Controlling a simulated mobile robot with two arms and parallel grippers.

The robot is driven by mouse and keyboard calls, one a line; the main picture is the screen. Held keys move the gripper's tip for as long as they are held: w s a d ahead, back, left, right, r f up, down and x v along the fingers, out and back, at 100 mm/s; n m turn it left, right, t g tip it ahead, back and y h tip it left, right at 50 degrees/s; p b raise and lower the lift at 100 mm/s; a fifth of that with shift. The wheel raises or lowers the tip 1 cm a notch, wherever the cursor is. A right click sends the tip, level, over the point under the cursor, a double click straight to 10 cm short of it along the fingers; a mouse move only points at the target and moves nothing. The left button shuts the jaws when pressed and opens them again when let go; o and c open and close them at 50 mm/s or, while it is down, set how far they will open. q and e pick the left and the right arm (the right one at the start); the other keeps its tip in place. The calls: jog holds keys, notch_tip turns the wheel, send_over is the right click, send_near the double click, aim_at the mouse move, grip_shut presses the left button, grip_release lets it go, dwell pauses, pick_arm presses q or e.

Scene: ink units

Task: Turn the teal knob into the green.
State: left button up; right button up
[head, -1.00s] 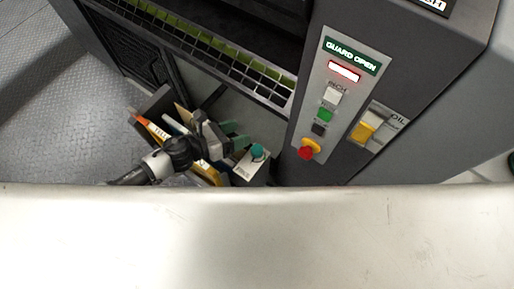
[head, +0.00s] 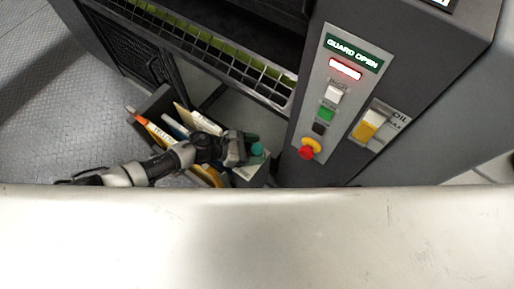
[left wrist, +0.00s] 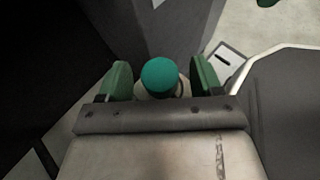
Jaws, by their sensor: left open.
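The teal knob (head: 258,150) sits on top of a small light-grey box (head: 252,172) at the foot of the machine. In the left wrist view the round teal cap (left wrist: 159,75) lies between the green finger pads of my left gripper (left wrist: 160,80). The pads are apart, with a gap on each side of the knob. In the head view my left gripper (head: 250,146) reaches the knob from the left and is open. The knob's green mark or scale is not readable. My right gripper is not in view.
A control panel with a lit red display (head: 345,68), a green button (head: 325,113) and a red stop button (head: 306,153) stands to the right. A holder with folders (head: 160,135) is left of the knob. A pale surface (head: 260,240) fills the front.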

pick_arm(q)
jog(key=shift+w+d+f, duration=0.1)
jog(key=shift+d+f, duration=0.05)
jog(key=shift+d, duration=0.3)
jog(key=shift+c, duration=0.2)
jog(key=c, duration=0.9)
